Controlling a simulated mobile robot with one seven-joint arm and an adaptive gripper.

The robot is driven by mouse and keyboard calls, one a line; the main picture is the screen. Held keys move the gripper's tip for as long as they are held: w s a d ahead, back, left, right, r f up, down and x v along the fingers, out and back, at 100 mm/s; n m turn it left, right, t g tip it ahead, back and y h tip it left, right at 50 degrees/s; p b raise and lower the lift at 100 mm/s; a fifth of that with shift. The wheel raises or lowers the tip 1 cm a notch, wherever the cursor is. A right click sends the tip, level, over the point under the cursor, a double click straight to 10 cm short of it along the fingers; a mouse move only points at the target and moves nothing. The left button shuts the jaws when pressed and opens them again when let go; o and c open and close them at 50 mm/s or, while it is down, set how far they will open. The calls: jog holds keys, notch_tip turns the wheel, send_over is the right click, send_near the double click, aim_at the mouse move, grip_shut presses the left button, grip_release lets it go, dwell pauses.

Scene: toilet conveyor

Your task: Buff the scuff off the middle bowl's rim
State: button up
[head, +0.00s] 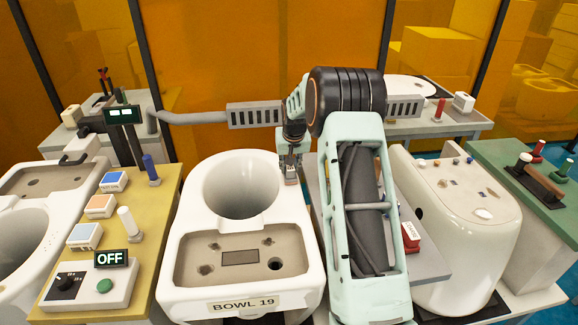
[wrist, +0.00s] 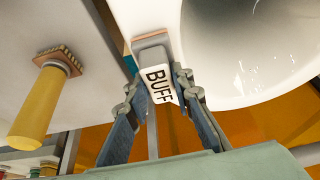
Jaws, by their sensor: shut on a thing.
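The middle bowl (head: 243,185), white and labelled BOWL 19, stands open side up in front of me. Its rim also shows in the wrist view (wrist: 190,72). My gripper (head: 290,160) is at the right side of the rim. In the wrist view my gripper (wrist: 158,84) is shut on a block (wrist: 157,70) labelled BUFF, with a grey body. The block's far end is close against the white bowl; I cannot tell for sure whether it touches. I cannot make out the scuff; the block and gripper cover part of the rim.
Left is a yellow bench (head: 146,215) with several coloured blocks, upright handles and a control box (head: 92,290) whose sign reads OFF. Another white bowl (head: 25,240) stands far left. A white toilet part (head: 450,225) stands right, past my arm. Orange panels close off the back.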

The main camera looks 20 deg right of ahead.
jog(key=shift+s+a+f+b, duration=0.1)
jog(key=shift+s+f+b, duration=0.1)
jog(key=shift+s, duration=0.35)
jog(key=shift+s+a+f+b, duration=0.1)
jog(key=shift+s+f, duration=0.1)
jog(key=shift+s, duration=0.3)
jog(key=shift+w+d+r+p, duration=0.15)
jog(key=shift+w+p, duration=0.2)
jog(key=shift+w, duration=0.3)
grip_shut()
jog(key=shift+w+d+r+p, duration=0.15)
jog(key=shift+w+p, duration=0.25)
jog(key=shift+w, duration=0.7)
jog(key=shift+w+d+p, duration=0.3)
jog(key=shift+w+p, duration=0.1)
jog(key=shift+w, duration=0.65)
jog(key=shift+w+d+r+p, duration=0.15)
jog(key=shift+w+p, duration=0.25)
jog(key=shift+w, duration=0.7)
jog(key=shift+r+p, duration=1.5)
jog(key=shift+r, duration=1.45)
jog(key=shift+r+p, duration=0.85)
jog(key=shift+r, duration=0.65)
